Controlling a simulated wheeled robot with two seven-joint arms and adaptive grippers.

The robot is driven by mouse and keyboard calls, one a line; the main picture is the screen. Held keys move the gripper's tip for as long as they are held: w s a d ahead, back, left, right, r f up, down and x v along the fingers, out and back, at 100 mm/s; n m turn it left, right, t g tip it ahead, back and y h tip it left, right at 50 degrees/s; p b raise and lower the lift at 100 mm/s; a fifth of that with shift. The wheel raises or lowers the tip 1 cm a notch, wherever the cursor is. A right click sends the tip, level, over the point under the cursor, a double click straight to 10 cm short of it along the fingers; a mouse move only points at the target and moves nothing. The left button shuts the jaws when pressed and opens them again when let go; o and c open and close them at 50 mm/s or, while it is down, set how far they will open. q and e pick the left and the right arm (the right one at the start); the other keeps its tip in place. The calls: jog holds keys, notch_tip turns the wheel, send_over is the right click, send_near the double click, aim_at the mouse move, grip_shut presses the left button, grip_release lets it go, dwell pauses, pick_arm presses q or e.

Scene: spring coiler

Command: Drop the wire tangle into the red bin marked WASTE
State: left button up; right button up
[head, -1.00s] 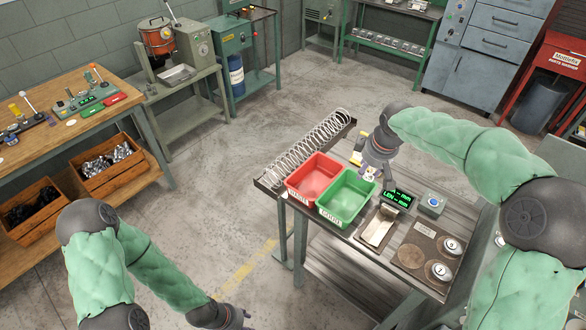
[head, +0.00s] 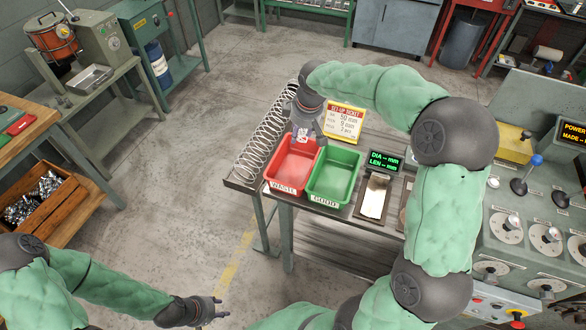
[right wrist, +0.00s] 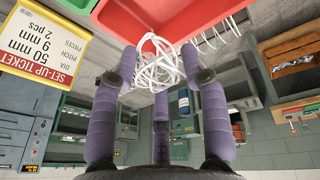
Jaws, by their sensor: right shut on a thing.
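The red bin (head: 293,172) marked WASTE stands at the left of the bench, beside the green bin (head: 334,176) marked GOOD. My right gripper (head: 304,134) is over the red bin's back part, pointing down. In the right wrist view its fingers (right wrist: 160,75) are closed around the white wire tangle (right wrist: 160,62), which sits at the fingertips. The red bin's wall (right wrist: 190,14) shows just beyond the tangle there. In the head view the tangle is mostly hidden by the gripper. My left gripper (head: 219,308) is open and empty, low over the floor.
A long wire coil (head: 262,140) lies in a trough along the bench's left edge, close to the red bin. A yellow set-up ticket (head: 344,122) stands behind the green bin. A display (head: 384,161) is right of it. A control panel (head: 520,225) is at the right.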

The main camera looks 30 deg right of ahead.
jog(key=shift+f+b, duration=1.35)
jog(key=shift+f, duration=0.65)
jog(key=o, duration=1.2)
jog(key=v, duration=1.2)
